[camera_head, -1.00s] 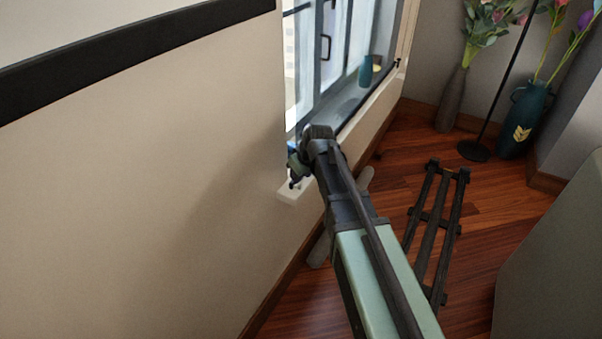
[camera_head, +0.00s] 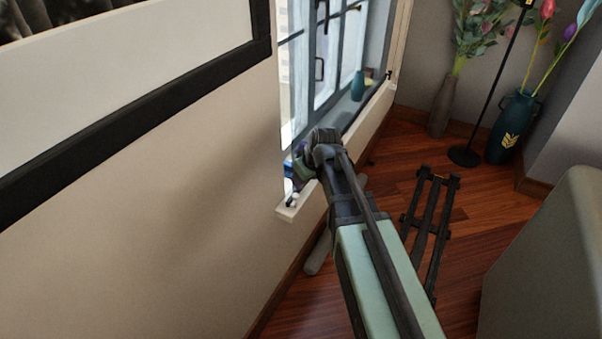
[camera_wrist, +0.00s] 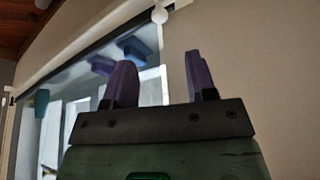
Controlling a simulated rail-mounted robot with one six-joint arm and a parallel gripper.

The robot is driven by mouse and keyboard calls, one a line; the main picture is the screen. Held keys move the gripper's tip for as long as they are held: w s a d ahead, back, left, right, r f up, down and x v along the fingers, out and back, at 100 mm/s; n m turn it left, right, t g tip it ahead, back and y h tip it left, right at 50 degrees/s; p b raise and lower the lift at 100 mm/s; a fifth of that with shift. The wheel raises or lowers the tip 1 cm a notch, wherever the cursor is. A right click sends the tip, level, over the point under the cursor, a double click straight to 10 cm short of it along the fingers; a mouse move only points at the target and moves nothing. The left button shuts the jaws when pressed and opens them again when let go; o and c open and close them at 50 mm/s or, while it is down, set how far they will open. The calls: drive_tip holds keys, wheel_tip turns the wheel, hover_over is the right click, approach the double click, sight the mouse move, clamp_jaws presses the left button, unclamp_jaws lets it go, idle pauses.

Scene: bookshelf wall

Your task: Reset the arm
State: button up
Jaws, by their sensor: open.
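My gripper (camera_wrist: 160,82) shows in the wrist view with two purple fingers standing apart and nothing between them. In the head view my arm reaches forward from the bottom, and its wrist end is beside the near end of the window sill (camera_head: 292,208). My fingers are mostly hidden behind the wrist in that view. The wrist view looks along the beige wall and the window (camera_wrist: 60,125), with a blue object (camera_wrist: 133,48) near the left finger.
A teal cup (camera_head: 357,86) stands on the sill further back. On the wooden floor are a dark slatted rack (camera_head: 433,225), a grey vase (camera_head: 441,105), a teal vase (camera_head: 509,130) and a thin black stand (camera_head: 464,156). A black-framed picture (camera_head: 150,98) hangs on the wall at the left.

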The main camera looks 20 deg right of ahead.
idle(0.4)
drive_tip(key=s+a+m+g+h, duration=0.2)
drive_tip(key=s+m+g, duration=0.25)
drive_tip(key=s, duration=1.45)
wheel_tip(320, 180, up, 14)
drive_tip(key=w+p, duration=0.1)
drive_tip(key=p, duration=1.3)
drive_tip(key=shift+w+f, duration=0.2)
drive_tip(key=shift+w, duration=0.2)
drive_tip(key=shift+d+m, duration=0.1)
drive_tip(key=shift+m, duration=0.15)
